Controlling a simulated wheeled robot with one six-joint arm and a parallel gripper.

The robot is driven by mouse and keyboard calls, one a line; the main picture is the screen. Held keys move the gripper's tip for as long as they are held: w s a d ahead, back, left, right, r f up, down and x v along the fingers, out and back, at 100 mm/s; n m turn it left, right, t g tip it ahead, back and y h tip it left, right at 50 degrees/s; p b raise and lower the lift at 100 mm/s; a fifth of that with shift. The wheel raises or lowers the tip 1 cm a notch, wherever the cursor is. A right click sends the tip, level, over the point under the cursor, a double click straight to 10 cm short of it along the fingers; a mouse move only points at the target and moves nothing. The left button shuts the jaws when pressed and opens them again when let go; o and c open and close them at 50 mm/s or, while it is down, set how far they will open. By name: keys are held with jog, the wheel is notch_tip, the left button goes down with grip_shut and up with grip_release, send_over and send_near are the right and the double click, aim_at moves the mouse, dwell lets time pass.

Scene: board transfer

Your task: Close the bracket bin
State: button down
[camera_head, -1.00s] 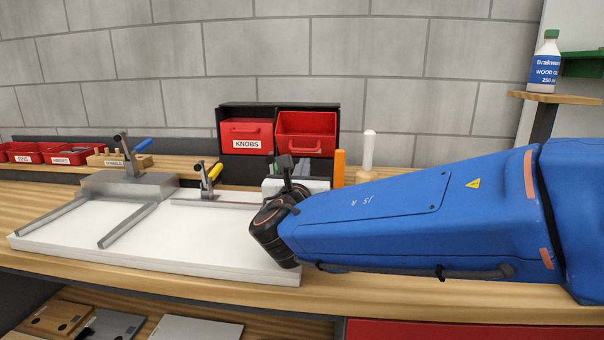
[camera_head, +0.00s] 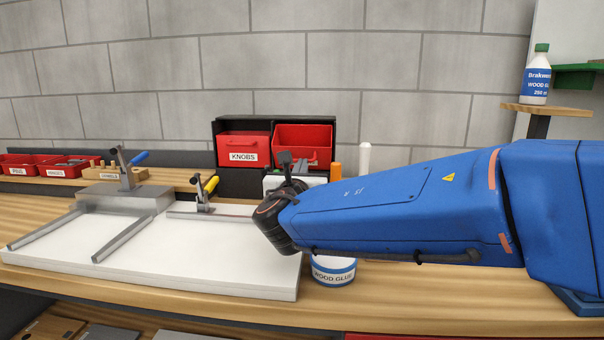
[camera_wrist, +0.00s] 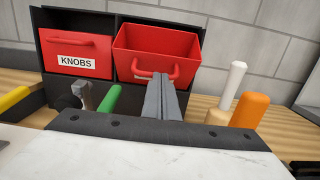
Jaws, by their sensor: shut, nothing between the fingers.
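The open red bin (camera_head: 303,136) sits on the right side of the black bin rack and is pulled out and tilted forward. It also shows in the wrist view (camera_wrist: 150,48), where no label on it can be read. The red KNOBS bin (camera_head: 243,146) beside it is shut, and it also appears in the wrist view (camera_wrist: 75,50). My gripper (camera_wrist: 163,80) is shut and empty. In the wrist view its fingertips overlap the lower front of the open bin, near the handle; I cannot tell whether they touch. My arm hides the gripper in the head view.
A white board (camera_head: 190,258) lies on the bench with toggle clamps and metal rails. A glue tub (camera_head: 333,270) stands below my arm. An orange-handled tool (camera_wrist: 250,108) and a white-topped tool (camera_wrist: 232,85) stand right of the rack. A glue bottle (camera_head: 537,80) sits on a shelf.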

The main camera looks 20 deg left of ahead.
jog(key=v, duration=1.7)
jog(key=shift+s+a+f, duration=0.1)
jog(key=shift+a+f, duration=0.05)
jog(key=shift+g+h, duration=0.3)
jog(key=w, duration=0.1)
jog(key=w+a+f, duration=0.2)
jog(key=w, duration=0.1)
jog(key=shift+a+f, duration=0.1)
jog(key=shift+f, duration=0.05)
jog(key=x, duration=0.9)
jog(key=shift+w+a+r, duration=0.15)
jog(key=shift+w+r, duration=0.4)
jog(key=shift+w, duration=0.05)
jog(key=shift+w+a+r, duration=0.15)
jog(key=shift+w+r, duration=0.35)
jog(key=shift+w, duration=0.15)
jog(key=shift+w+a+r, duration=0.15)
jog(key=shift+w+r, duration=0.25)
jog(key=shift+r, duration=0.05)
jog(key=shift+r, duration=0.1)
jog(key=shift+w+r+g, duration=0.1)
jog(key=shift+r+g, duration=0.1)
jog(key=shift+g, duration=0.2)
